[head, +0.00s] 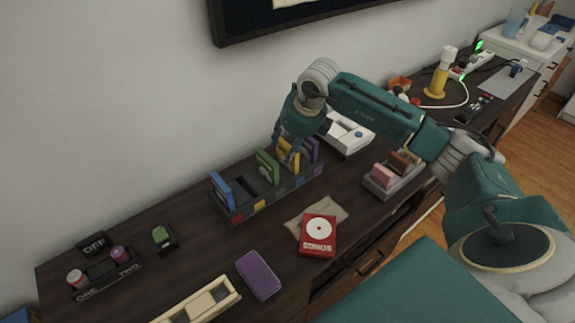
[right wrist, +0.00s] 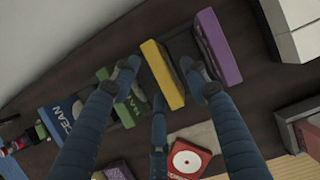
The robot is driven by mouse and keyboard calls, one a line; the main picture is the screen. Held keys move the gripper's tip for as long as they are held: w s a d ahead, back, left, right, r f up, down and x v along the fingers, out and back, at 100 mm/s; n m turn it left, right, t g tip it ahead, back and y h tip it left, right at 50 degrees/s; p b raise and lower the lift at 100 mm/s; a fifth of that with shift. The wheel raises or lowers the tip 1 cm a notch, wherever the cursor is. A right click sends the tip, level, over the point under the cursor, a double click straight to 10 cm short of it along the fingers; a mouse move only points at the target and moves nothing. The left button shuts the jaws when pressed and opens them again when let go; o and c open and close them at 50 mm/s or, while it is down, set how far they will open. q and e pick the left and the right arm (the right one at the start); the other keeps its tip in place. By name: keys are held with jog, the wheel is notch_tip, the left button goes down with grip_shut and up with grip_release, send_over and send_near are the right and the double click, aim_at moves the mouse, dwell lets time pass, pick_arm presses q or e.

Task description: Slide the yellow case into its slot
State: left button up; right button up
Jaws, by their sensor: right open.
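The yellow case (head: 283,161) stands in the rack (head: 255,208) on the dark desk, between a green case (head: 267,166) and a purple case (head: 312,148). Whether it is fully seated in its slot cannot be told. My right gripper (head: 287,145) reaches down over the rack from above and partly hides the yellow case. In the right wrist view, the yellow case (right wrist: 162,75) lies between the spread fingers of my right gripper (right wrist: 165,85), with gaps visible. The gripper is open. My left gripper is not in view.
A blue case (head: 220,188) stands at the rack's left end. A red case (head: 318,236) lies on a cloth in front. A purple block (head: 258,275) and a cream tray (head: 205,303) are nearer. A white device (head: 350,132) stands behind right.

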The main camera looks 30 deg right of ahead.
jog(key=shift+w+f, duration=0.15)
jog(key=shift+f, duration=0.05)
jog(key=shift+r, duration=0.1)
jog(key=c, duration=0.3)
grip_shut()
